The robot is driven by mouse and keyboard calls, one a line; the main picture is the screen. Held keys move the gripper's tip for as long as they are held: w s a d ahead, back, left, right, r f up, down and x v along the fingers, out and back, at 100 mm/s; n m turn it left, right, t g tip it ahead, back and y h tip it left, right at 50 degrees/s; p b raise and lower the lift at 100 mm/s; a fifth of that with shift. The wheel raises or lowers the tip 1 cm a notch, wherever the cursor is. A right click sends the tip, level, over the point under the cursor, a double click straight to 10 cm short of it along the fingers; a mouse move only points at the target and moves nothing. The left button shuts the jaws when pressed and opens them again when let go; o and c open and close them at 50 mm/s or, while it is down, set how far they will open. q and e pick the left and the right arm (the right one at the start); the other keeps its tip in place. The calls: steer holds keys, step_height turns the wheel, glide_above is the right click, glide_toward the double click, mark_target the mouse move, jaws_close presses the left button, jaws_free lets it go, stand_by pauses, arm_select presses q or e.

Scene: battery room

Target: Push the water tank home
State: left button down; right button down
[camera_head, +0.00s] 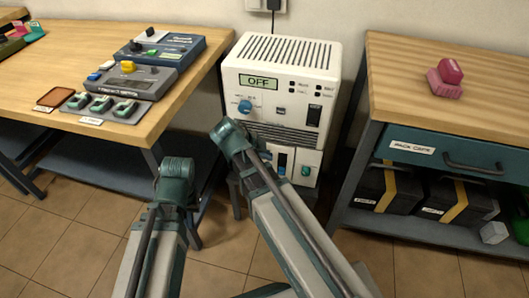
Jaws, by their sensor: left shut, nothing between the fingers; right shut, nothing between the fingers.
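A white machine (285,85) with a top grille, an "OFF" display and a blue knob stands between two benches. Its lower front has a pale section (307,158) with a dark and blue upright strip and a small teal part; this looks like the water tank. My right arm covers its left part and lower edge, so I cannot tell how far it stands out. My two arms rise from the bottom edge, with teal joints at their upper ends. The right arm's joint overlaps the machine's lower left front; the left arm's is further left. I see no fingers of either gripper.
The left wooden bench (75,55) holds a control box (165,50), a device with several green clips, and a brown tray (55,97). The right bench (400,75) has pink blocks (445,80), a teal drawer (450,155) and black cases below.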

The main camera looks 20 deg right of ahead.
steer(key=p+v, duration=0.6)
steer(key=v, duration=0.3)
steer(key=shift+p, duration=0.4)
steer(key=s+f+n+g+y, duration=0.1)
steer(key=s+f+n+y, duration=0.2)
steer(key=n, duration=0.9)
steer(key=s+f+n+y, duration=0.15)
steer(key=n+y, duration=0.25)
steer(key=n, duration=0.7)
steer(key=s+a+r+n+p, duration=0.2)
steer(key=a+r+p, duration=0.3)
steer(key=r+p, duration=0.8)
steer(key=s+a+r+n+g+h+p, duration=0.1)
steer(key=s+a+r+p, duration=0.3)
steer(key=r+p, duration=0.9)
steer(key=shift+s+a+r+n, duration=0.2)
steer(key=shift+s+a+n, duration=0.1)
steer(key=shift+a+n, duration=0.55)
